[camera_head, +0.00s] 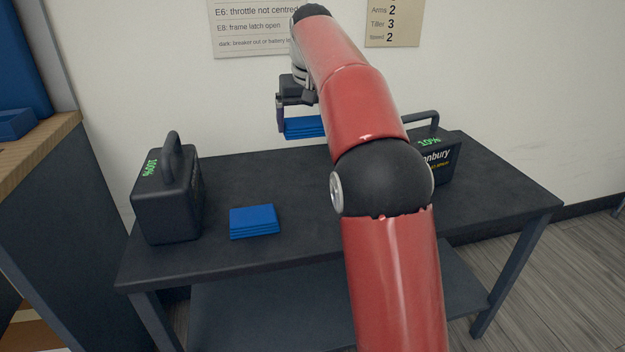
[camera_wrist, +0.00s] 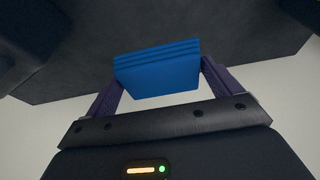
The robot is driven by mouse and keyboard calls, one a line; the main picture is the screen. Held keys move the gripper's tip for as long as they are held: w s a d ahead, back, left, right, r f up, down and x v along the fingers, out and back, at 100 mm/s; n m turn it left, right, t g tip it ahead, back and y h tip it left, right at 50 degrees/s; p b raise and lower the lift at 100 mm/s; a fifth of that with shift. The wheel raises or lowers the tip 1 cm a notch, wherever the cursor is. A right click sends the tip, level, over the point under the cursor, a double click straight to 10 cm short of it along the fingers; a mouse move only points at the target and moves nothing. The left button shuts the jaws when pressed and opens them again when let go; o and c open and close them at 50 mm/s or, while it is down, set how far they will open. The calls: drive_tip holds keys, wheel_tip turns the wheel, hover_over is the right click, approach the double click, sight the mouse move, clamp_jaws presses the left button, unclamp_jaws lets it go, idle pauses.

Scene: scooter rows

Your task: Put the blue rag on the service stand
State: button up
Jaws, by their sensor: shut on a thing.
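A folded blue rag (camera_head: 304,127) is held in my gripper (camera_head: 296,112), above the back part of a dark stand (camera_head: 300,220). In the wrist view the rag (camera_wrist: 158,72) sits between the two fingers of my gripper (camera_wrist: 160,80), which are shut on its sides. A second folded blue rag (camera_head: 254,221) lies flat on the stand's top, left of the middle. My red arm hides part of the stand's top and the right end of the held rag.
A black battery pack (camera_head: 168,195) marked 100% stands on the stand's left end. Another pack (camera_head: 440,160) marked 10% stands at the back right, partly behind my arm. Paper notices (camera_head: 250,30) hang on the wall. A wooden-topped bench (camera_head: 38,148) is at the left. Bare top shows between the packs.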

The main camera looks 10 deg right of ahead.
wheel_tip(320, 180, down, 13)
drive_tip(key=b, duration=0.4)
